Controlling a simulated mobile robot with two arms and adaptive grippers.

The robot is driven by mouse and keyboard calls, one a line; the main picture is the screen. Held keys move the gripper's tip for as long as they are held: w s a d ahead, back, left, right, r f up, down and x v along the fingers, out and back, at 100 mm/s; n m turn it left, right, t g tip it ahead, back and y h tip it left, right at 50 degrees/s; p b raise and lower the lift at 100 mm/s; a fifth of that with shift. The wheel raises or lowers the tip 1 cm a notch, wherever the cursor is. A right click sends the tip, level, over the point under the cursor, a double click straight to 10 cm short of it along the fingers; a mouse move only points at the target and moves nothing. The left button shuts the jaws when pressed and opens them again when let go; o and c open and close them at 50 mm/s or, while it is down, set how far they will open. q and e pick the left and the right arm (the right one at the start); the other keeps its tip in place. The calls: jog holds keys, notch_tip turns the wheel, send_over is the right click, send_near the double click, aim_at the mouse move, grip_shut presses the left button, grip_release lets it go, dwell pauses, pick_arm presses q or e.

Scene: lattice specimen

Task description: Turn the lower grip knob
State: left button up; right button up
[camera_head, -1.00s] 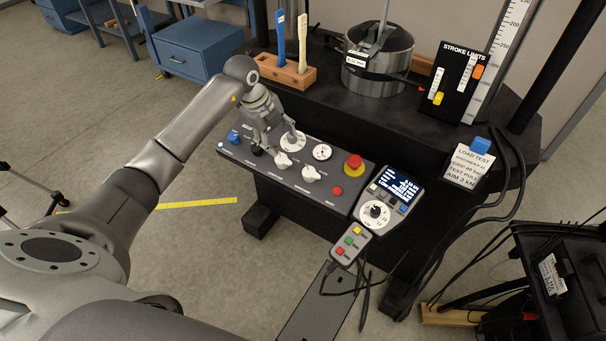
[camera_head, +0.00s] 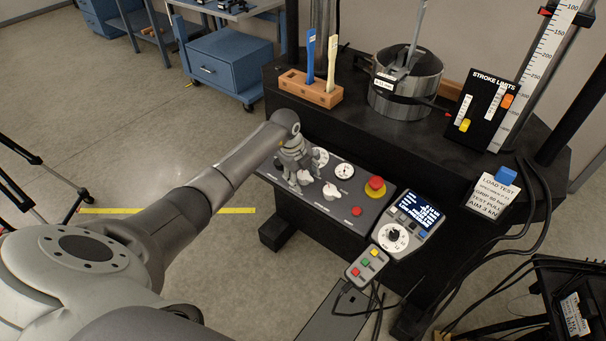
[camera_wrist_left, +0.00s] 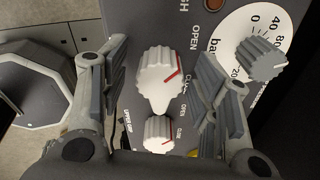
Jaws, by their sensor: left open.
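The control panel (camera_head: 349,212) carries two white ribbed knobs. In the left wrist view, one white knob (camera_wrist_left: 160,80) with a red mark lies between the fingers of my open left gripper (camera_wrist_left: 162,74); its own name label is hidden. The other white knob (camera_wrist_left: 158,133), beside the label "UPPER GRIP", is below it in that view. In the head view my left gripper (camera_head: 292,170) is over the left part of the panel, by the left white knob (camera_head: 304,178); the right white knob (camera_head: 331,191) is clear. I cannot tell whether the fingers touch the knob. My right gripper is out of view.
A round white dial with a grey knob (camera_wrist_left: 265,58) is close beside the right finger. A red emergency button (camera_head: 375,186), a small red button (camera_head: 356,211) and a display unit (camera_head: 413,212) are farther right. A wooden holder (camera_head: 310,91) stands on the ledge behind.

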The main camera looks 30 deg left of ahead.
pick_arm(q)
jog(key=shift+c, duration=0.4)
jog(key=c, duration=0.9)
jog(key=shift+c, duration=0.2)
jog(key=shift+m, duration=0.3)
jog(key=m+b, duration=0.2)
jog(key=m, duration=0.1)
jog(key=shift+f+m, duration=0.1)
jog(key=shift+m, duration=0.2)
jog(key=m+b, duration=0.2)
jog(key=m, duration=0.2)
jog(key=shift+m, duration=0.3)
jog(key=m+b, duration=0.3)
jog(key=m, duration=0.2)
jog(key=shift+y, duration=0.3)
jog(key=shift+m+b, duration=0.75)
jog(key=shift+m, duration=1.25)
